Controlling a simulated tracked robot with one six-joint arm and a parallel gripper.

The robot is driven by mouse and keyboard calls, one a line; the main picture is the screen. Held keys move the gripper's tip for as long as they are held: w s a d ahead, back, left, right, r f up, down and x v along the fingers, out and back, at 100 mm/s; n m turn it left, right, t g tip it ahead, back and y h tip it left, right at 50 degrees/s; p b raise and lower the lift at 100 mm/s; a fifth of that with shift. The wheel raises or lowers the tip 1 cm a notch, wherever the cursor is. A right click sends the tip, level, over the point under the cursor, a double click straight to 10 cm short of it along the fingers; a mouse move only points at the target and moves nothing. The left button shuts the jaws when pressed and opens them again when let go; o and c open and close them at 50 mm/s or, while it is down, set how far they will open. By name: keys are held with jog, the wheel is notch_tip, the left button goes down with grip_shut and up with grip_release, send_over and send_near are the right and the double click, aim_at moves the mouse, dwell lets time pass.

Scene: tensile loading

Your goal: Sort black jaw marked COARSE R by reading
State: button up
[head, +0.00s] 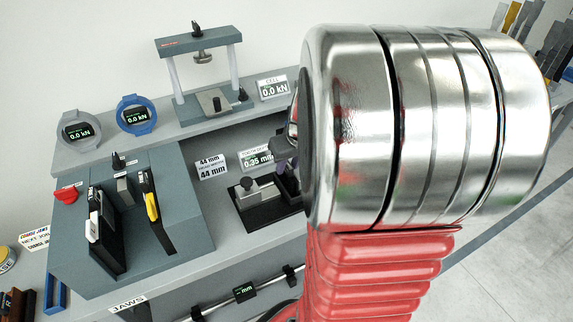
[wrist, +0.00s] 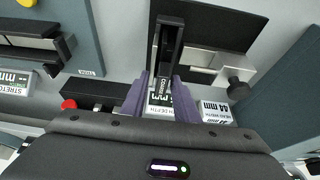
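The black jaw (wrist: 167,45), with COARSE lettering on its side, stands between the purple fingers of my gripper (wrist: 161,78) in the wrist view. The fingers appear closed on it. It is at the tooth depth gauge, a black base (head: 262,216) with a grey block. The gauge display (head: 257,158) reads 0.35 mm in the head view; the wrist view shows it partly hidden behind the fingers. In the head view my gripper (head: 284,150) is mostly hidden behind my arm, and the held jaw cannot be made out.
A grey jaw block (head: 180,232) left of the gauge holds a white-marked jaw (head: 95,226) and a yellow-marked jaw (head: 151,205). A 44 mm sign (head: 210,167) stands beside the gauge. A load frame (head: 200,43) and round 0.0 kN dials (head: 136,116) stand on the shelf behind.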

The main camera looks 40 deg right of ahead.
jog(key=shift+w+a, duration=0.1)
jog(key=shift+a, duration=0.2)
grip_shut()
dwell(0.5)
jog(key=o, duration=0.7)
grip_release()
jog(key=shift+d, duration=0.1)
jog(key=shift+r, duration=0.45)
jog(key=v, duration=1.3)
